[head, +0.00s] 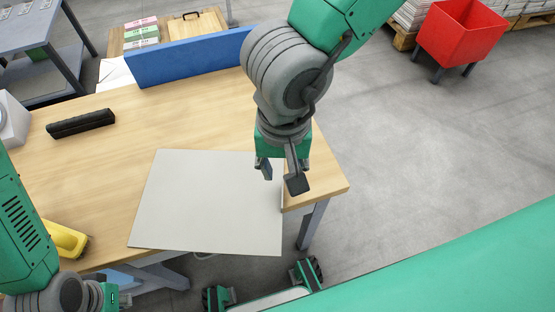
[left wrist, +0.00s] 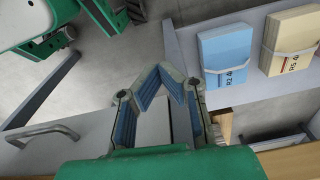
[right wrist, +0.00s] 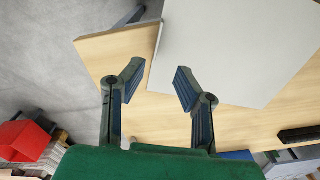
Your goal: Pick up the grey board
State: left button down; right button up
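The grey board (head: 205,200) lies flat on the wooden table, with its near edge overhanging the table's front. My right gripper (head: 281,182) is open and points down over the board's right edge near the table's right corner. In the right wrist view the board (right wrist: 235,45) has one edge running between the open fingertips (right wrist: 159,70), with nothing gripped. My left gripper (head: 112,297) is low at the left, by the table's front. In the left wrist view its fingertips (left wrist: 160,70) meet with nothing visible between them.
On the table (head: 100,140) are a black bar-shaped object (head: 80,123), a yellow object (head: 65,239) and a blue panel (head: 188,58) at the back. Banded blue (left wrist: 224,55) and cream (left wrist: 290,40) packs sit near my left gripper.

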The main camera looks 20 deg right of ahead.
aim_at(282, 194)
jog(key=f+b, duration=0.1)
jog(key=f, duration=0.1)
jog(key=f+b, duration=0.1)
jog(key=f, duration=0.1)
jog(key=d+f, duration=0.1)
jog(key=f, duration=0.1)
jog(key=shift+b, duration=0.4)
jog(key=f+b, duration=0.1)
jog(key=a+f+b, duration=0.1)
jog(key=f, duration=0.1)
jog(key=shift+f, duration=0.6)
jog(key=shift+d, duration=0.15)
jog(key=shift+d, duration=0.1)
grip_shut()
